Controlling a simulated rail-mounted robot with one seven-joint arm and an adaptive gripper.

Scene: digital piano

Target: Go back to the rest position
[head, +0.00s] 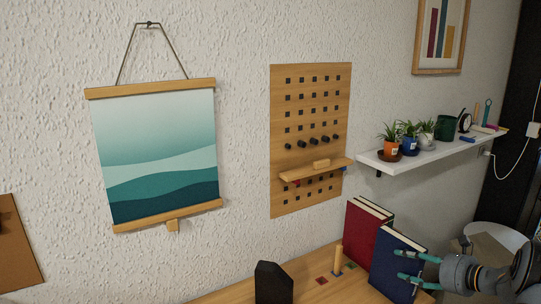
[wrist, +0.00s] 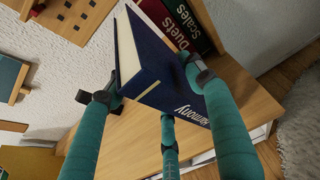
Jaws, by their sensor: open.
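My gripper (head: 402,266) is at the lower right of the head view, its teal fingers apart, in front of the blue book. In the wrist view my gripper (wrist: 150,95) shows three spread teal fingers. The blue book (head: 391,262), lettered "Harmony" (wrist: 150,60), stands upright on the wooden top and shows between and behind the fingers. I cannot tell whether any finger touches it.
A wooden top (head: 235,289) carries a black block-like object (head: 272,283) and a small wooden post (head: 338,260). A white wall shelf (head: 430,151) holds potted plants. A pegboard (head: 310,100) and a wave picture (head: 158,150) hang on the wall.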

